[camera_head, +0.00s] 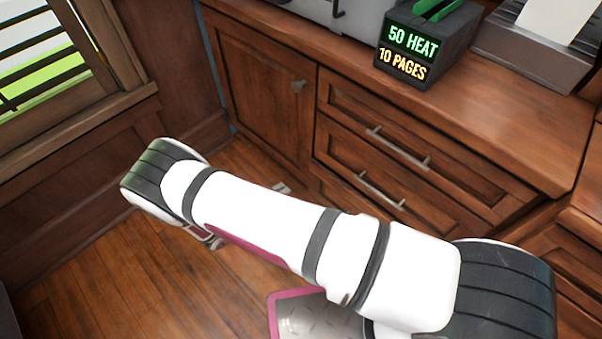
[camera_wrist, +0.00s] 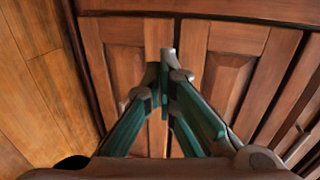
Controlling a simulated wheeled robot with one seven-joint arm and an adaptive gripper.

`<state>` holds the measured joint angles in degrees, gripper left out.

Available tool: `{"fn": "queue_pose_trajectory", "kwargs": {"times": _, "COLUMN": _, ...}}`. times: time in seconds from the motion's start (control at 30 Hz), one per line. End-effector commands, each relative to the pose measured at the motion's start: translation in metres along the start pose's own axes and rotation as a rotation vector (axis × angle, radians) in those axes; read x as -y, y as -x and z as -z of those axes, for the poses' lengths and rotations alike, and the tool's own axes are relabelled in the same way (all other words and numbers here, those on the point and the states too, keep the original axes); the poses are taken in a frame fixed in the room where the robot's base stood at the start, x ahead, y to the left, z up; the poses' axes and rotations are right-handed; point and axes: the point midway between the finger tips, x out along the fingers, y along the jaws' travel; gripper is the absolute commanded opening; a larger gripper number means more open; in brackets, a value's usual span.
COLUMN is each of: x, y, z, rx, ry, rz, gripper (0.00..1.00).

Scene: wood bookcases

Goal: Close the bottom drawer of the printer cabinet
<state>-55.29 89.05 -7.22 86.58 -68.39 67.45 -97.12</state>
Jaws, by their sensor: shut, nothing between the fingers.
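The wooden cabinet (camera_head: 432,113) has a stack of drawers on the right of a panelled door (camera_head: 268,88). The upper drawer handle (camera_head: 398,147) and the handle below it (camera_head: 380,190) show; these two fronts look flush. My arm covers most of the area lower down, so I cannot tell how the bottom drawer stands. A small pale metal piece (camera_head: 281,187) shows just above my arm; I cannot tell what it is. In the wrist view, my gripper (camera_wrist: 166,58) is shut and empty, with its fingertips in front of wooden panels (camera_wrist: 229,72). Handles (camera_wrist: 300,140) show at the right edge.
A dark device (camera_head: 425,48) with a lit text display stands on the countertop (camera_head: 300,45), with a grey machine (camera_head: 535,45) holding white paper at its right. Bare wooden floor (camera_head: 110,265) lies at the left. A wall with a window (camera_head: 45,60) bounds the left side.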

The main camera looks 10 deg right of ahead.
Motion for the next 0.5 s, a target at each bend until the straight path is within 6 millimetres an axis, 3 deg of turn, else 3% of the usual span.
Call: {"fn": "queue_pose_trajectory", "kwargs": {"times": 0.5, "x": -0.002, "y": -0.095, "z": 0.002, "rx": -0.006, "ry": -0.003, "rz": -0.002, "gripper": 0.0}}
